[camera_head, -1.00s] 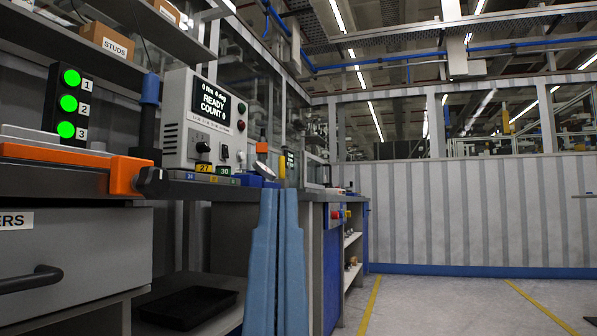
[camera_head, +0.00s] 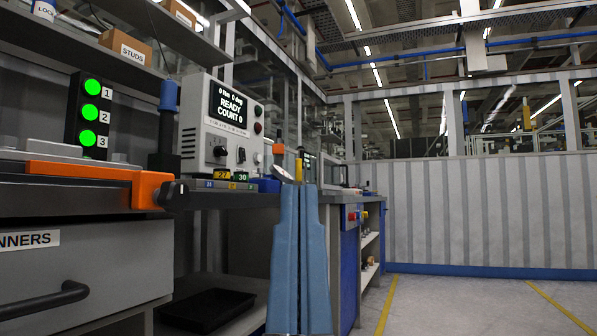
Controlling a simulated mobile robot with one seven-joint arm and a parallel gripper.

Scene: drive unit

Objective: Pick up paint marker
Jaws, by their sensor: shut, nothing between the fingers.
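No paint marker can be made out for certain. A slim yellow upright object (camera_head: 299,168) stands on the far bench beyond my fingertips; it is too small to identify. A small orange-topped item (camera_head: 279,149) stands just left of it. My gripper (camera_head: 299,189) shows as two long light-blue fingers pointing up at the lower middle. They are shut with nothing between them and overlap the bench's end in the picture.
On the left are an orange-edged bench fixture (camera_head: 95,174), a drawer (camera_head: 100,265) with a handle, a green-lit indicator (camera_head: 90,113) and a control box (camera_head: 222,125). A black tray (camera_head: 207,308) lies on the lower shelf. Open floor (camera_head: 450,305) is on the right.

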